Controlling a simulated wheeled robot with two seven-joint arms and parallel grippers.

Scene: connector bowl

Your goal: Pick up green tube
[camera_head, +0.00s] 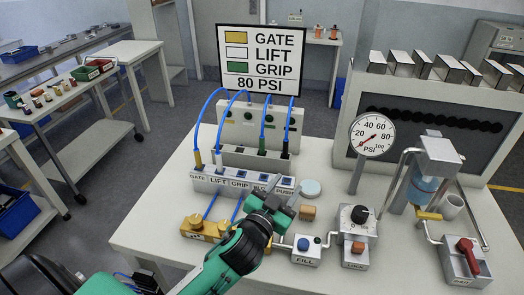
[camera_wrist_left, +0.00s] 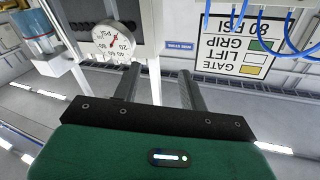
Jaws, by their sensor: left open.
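The tube with the green end (camera_head: 262,144) is a blue hose in the head view. It hangs in a loop in front of the white panel, and its green end points down near the labelled block. My left gripper (camera_head: 283,198) is open and empty, lower and nearer than the green end, in front of the block's right end. Its two dark fingers also show apart in the left wrist view (camera_wrist_left: 160,84), with nothing between them. My right gripper is not in view.
Beside the green end hang tubes with yellow (camera_head: 197,159), white (camera_head: 219,157) and black (camera_head: 285,150) ends. A sign (camera_head: 260,62) stands behind. A round gauge (camera_head: 371,135), a fill box (camera_head: 307,250) and a dial box (camera_head: 357,222) stand to the right.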

